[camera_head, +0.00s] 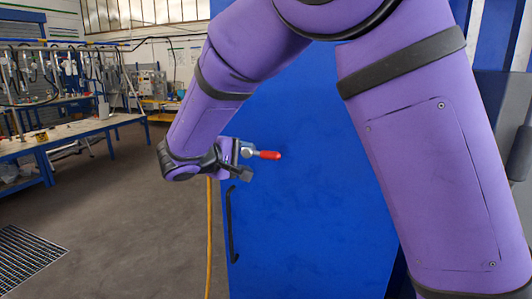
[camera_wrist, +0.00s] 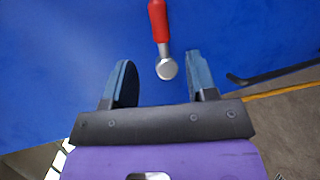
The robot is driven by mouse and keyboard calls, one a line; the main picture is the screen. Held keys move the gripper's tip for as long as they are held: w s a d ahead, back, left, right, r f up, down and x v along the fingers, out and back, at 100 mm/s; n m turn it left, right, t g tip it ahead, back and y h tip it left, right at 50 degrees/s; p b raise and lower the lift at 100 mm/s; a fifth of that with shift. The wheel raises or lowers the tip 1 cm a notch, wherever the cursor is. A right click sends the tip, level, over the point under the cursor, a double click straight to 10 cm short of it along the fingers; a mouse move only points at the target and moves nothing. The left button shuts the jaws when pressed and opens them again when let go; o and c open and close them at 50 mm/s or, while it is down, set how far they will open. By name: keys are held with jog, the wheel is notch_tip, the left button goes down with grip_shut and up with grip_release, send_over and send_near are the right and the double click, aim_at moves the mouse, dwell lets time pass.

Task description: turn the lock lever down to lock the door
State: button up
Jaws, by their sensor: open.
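The lock lever has a red handle (camera_head: 268,155) and a silver round hub; in the head view it sticks out to the right, roughly level, on the blue door (camera_head: 300,220). In the wrist view the red handle (camera_wrist: 158,22) runs up from the hub (camera_wrist: 167,69). My gripper (camera_wrist: 160,85) is open, and the hub appears between and just beyond its two fingertips, with the handle past them. The fingers look clear of the lever, but the depth gap is hard to tell. In the head view my gripper (camera_head: 240,165) is beside the hub and partly hides it.
A long black door handle (camera_head: 231,225) runs upright below the lever near the door's left edge; it also shows at right in the wrist view (camera_wrist: 270,73). A yellow hose or cable (camera_head: 209,235) hangs beside that edge. Workbenches (camera_head: 75,133) stand far left, with open floor between.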

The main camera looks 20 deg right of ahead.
aim_at(267, 156)
jog(key=x, duration=1)
jog(key=shift+w+d, duration=0.2)
jog(key=shift+d, duration=0.1)
jog(key=shift+c, duration=0.4)
grip_shut()
